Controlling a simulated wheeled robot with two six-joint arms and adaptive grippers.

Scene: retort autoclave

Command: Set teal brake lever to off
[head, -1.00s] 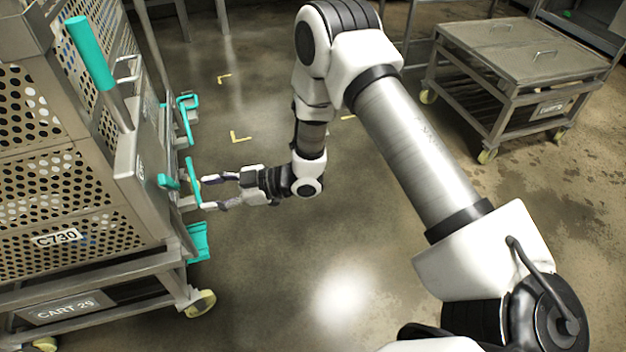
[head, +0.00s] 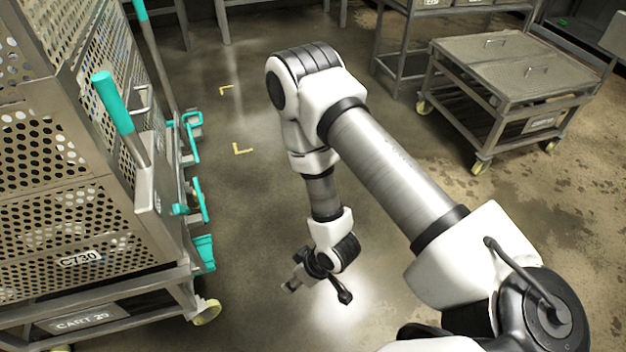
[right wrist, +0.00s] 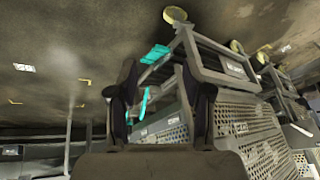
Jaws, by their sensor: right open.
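Several teal parts sit on the end of the perforated metal cart at the left of the head view. They are a long lever with a teal grip (head: 113,102), an upper teal bracket (head: 191,138), a small teal handle (head: 203,200) and a low teal pedal (head: 205,253). I cannot tell which one is the brake lever or read its setting. My right gripper (head: 318,291) is open and empty, over the floor right of the cart, touching none of these.
The cart (head: 125,306), labelled CART 29 with a C730 plate, stands on casters. Open floor with yellow corner marks (head: 243,149) lies between it and my arm. A lower cart with lidded top (head: 510,65) stands at the back right, beside a rack (head: 395,60).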

